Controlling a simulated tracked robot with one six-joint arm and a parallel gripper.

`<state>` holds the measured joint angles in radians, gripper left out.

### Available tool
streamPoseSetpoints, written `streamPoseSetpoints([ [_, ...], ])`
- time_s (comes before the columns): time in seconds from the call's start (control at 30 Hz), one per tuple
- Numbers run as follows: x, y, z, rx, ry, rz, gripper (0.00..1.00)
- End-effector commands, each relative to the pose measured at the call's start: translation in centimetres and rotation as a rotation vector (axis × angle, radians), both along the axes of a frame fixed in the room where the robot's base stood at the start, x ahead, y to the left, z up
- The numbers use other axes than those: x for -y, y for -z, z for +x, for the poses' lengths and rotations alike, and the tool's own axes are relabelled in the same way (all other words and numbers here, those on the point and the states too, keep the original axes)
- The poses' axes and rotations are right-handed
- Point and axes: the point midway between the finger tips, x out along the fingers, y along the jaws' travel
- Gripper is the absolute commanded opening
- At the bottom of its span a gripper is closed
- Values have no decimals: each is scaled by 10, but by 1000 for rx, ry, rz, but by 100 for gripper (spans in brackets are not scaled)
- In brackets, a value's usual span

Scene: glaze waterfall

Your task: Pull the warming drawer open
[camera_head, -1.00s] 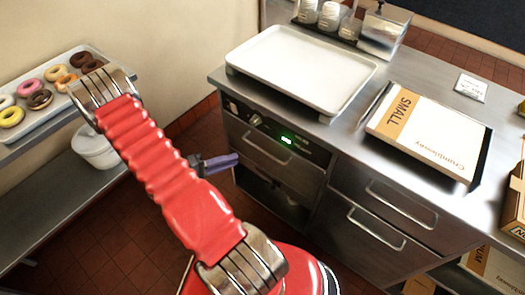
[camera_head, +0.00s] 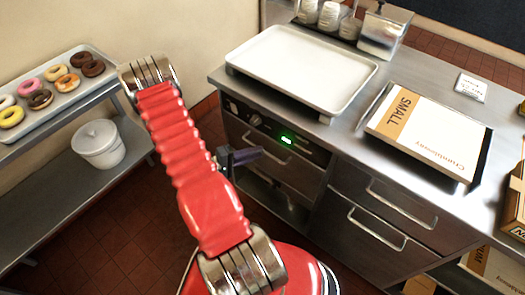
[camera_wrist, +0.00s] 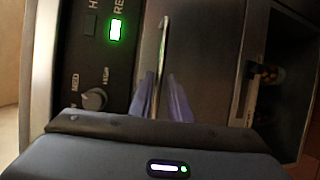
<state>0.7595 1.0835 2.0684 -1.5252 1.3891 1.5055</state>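The warming drawer (camera_head: 291,169) is the steel front under the dark control panel with the green display. It looks closed, flush with the cabinet. In the wrist view, the drawer front (camera_wrist: 205,60) fills the middle, and its bar handle (camera_wrist: 163,50) runs up and down the picture. My gripper (camera_head: 256,154) is right at the handle in the head view and hides part of it. In the wrist view my gripper (camera_wrist: 161,82) shows purple fingers apart, one on each side of the handle. Contact with the bar cannot be told.
The control panel (camera_wrist: 93,65) with a knob lies beside the drawer. An open bay (camera_wrist: 270,80) is below it. A white tray (camera_head: 235,66) and a small-box stack (camera_head: 425,135) sit on the counter. A donut shelf (camera_head: 70,105) stands left.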

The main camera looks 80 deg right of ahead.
Motion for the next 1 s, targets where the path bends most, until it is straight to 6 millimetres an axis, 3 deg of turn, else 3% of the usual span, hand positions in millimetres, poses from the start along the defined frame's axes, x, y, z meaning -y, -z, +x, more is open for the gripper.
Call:
streamPoseSetpoints([
  [0.23, 18, 5, -21, -1, 3, 0, 17],
  [0.67, 24, 7, -26, 0, 0, 0, 17],
  [0.9, 24, 7, -26, 0, 0, 0, 1],
  [1.0, 24, 7, -26, 0, 0, 1, 0],
])
